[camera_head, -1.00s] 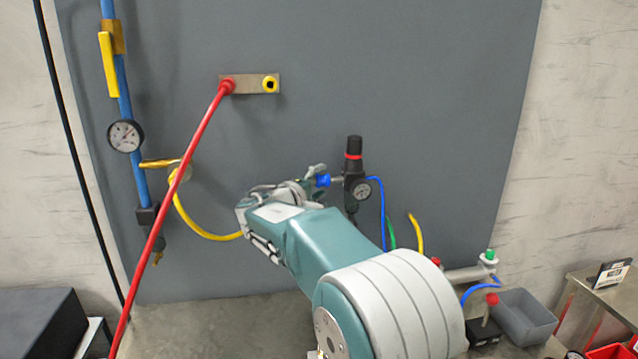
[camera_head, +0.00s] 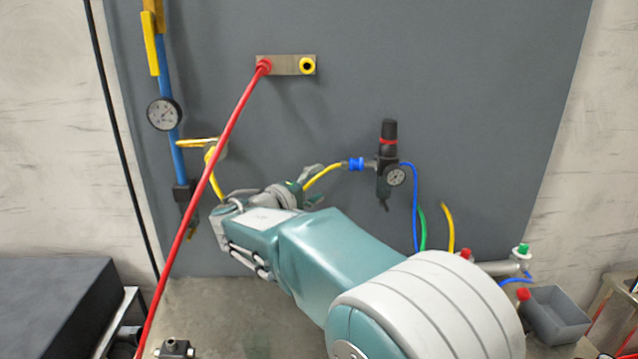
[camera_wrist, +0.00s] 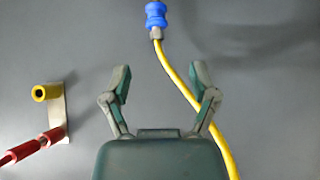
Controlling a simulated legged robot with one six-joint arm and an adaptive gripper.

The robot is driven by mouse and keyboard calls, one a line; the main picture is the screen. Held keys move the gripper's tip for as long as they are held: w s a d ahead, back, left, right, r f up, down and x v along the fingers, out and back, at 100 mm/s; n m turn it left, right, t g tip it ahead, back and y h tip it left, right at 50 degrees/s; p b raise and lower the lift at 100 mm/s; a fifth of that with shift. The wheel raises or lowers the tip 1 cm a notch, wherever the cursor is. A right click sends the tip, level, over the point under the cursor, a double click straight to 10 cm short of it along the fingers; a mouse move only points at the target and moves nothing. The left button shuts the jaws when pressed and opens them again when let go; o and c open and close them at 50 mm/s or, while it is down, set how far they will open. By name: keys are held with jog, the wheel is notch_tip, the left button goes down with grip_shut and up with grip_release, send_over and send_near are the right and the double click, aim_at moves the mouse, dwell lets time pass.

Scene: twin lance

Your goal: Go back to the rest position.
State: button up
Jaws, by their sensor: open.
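My gripper (camera_wrist: 160,75) is open and empty, its two fingers spread apart in the wrist view. In the head view my gripper (camera_head: 314,181) is partly hidden behind my wrist, left of the black regulator (camera_head: 387,165). The yellow hose (camera_head: 322,177) runs into the blue coupling (camera_head: 356,164) on the regulator's left side. In the wrist view, the blue coupling (camera_wrist: 156,15) lies beyond the fingertips. The yellow hose (camera_wrist: 178,82) hangs from it and passes behind the right finger; whether they touch I cannot tell.
A red hose (camera_head: 215,165) slants from the metal plate (camera_head: 290,65), left of the arm. A blue pipe with a gauge (camera_head: 163,114) stands at left. Blue, green and yellow hoses lie right of the arm. A grey bin (camera_head: 556,318) sits at lower right.

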jog(key=shift+d, duration=0.1)
jog(key=s+d+f+m+g+y, duration=0.2)
jog(key=s+d+f+g, duration=0.1)
jog(key=s+d, duration=0.45)
jog(key=s+d+f+m+g+y, duration=0.2)
jog(key=s+d+g, duration=0.2)
jog(key=s+d, duration=0.3)
jog(key=s+a+f+m+y, duration=0.2)
jog(key=s+f+y, duration=0.2)
jog(key=s, duration=0.5)
jog(key=s+a+f+m+y, duration=0.1)
jog(key=s+f+m+y, duration=0.2)
jog(key=s, duration=0.7)
jog(key=shift+s+a+f+y, duration=0.2)
jog(key=shift+a+f+y, duration=0.25)
jog(key=shift+y, duration=0.45)
